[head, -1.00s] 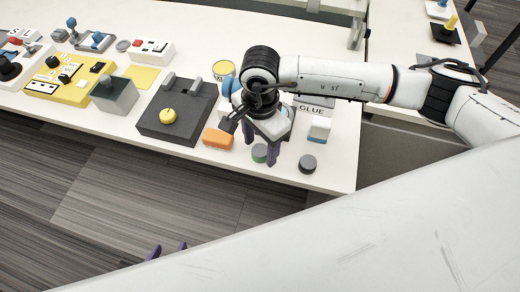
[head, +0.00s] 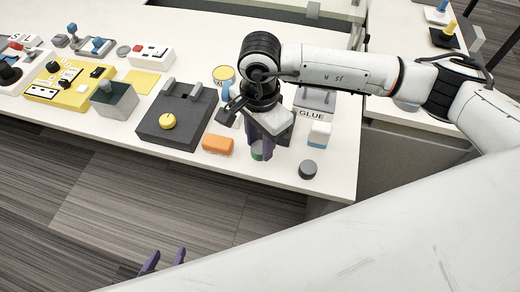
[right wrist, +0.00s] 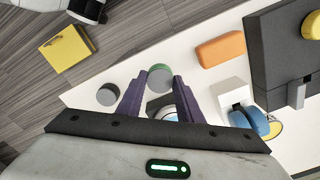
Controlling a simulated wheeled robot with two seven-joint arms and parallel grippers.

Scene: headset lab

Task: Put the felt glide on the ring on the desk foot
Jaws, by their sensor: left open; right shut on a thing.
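My right gripper (head: 262,152) points down at the front right of the white table. Its purple fingers are shut on a short green-and-grey cylinder (right wrist: 160,76), which may be the felt glide. In the head view the fingers partly hide this cylinder (head: 257,150). I cannot tell whether it touches the table. A similar dark grey cylinder (head: 308,169) stands apart near the corner and also shows in the right wrist view (right wrist: 107,94). My left gripper (head: 163,260) is open and empty over the floor. I cannot identify the desk foot or its ring for sure.
An orange block (head: 218,144) and a dark box with a yellow knob (head: 168,122) stand left of the right gripper. A yellow block (right wrist: 68,48) shows over the floor.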

